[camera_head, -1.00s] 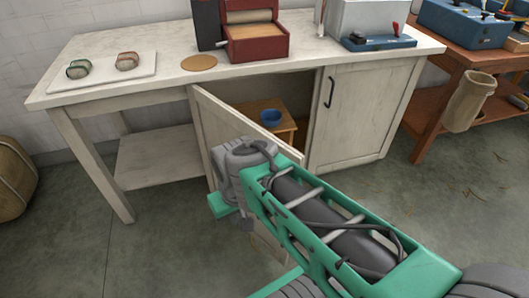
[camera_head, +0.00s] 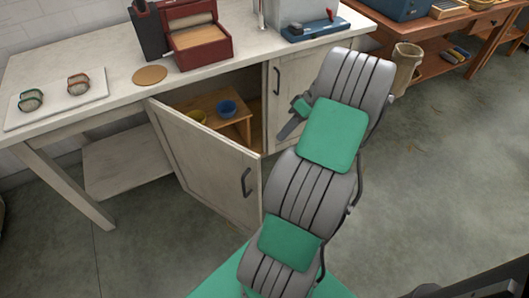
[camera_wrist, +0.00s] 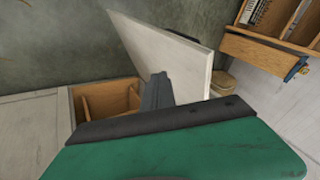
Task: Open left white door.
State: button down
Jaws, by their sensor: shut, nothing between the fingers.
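The left white door (camera_head: 205,160) of the workbench cabinet stands partly open, swung out toward me. Its dark handle (camera_head: 246,183) shows on the outer face near the free edge. The right white door (camera_head: 286,85) is closed and partly hidden by my arm. My gripper (camera_head: 291,127) is at the right of the open door's free edge, in front of the right door. In the wrist view my shut, empty gripper (camera_wrist: 157,92) shows as dark fingers in front of a pale door panel (camera_wrist: 160,48). I cannot tell whether they touch it.
Inside the cabinet are a small wooden stool (camera_head: 222,128), a blue bowl (camera_head: 227,107) and a yellow bowl (camera_head: 197,119). The white workbench top (camera_head: 110,115) is above. A bin (camera_head: 407,66) stands at the right.

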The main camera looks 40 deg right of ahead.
jog(key=a+f+n+b, duration=0.2)
jog(key=a+f+b, duration=0.4)
jog(key=a, duration=0.2)
jog(key=shift+w+n, duration=0.3)
jog(key=shift+n, duration=0.1)
jog(key=shift+a+f, duration=0.1)
jog(key=shift+a, duration=0.05)
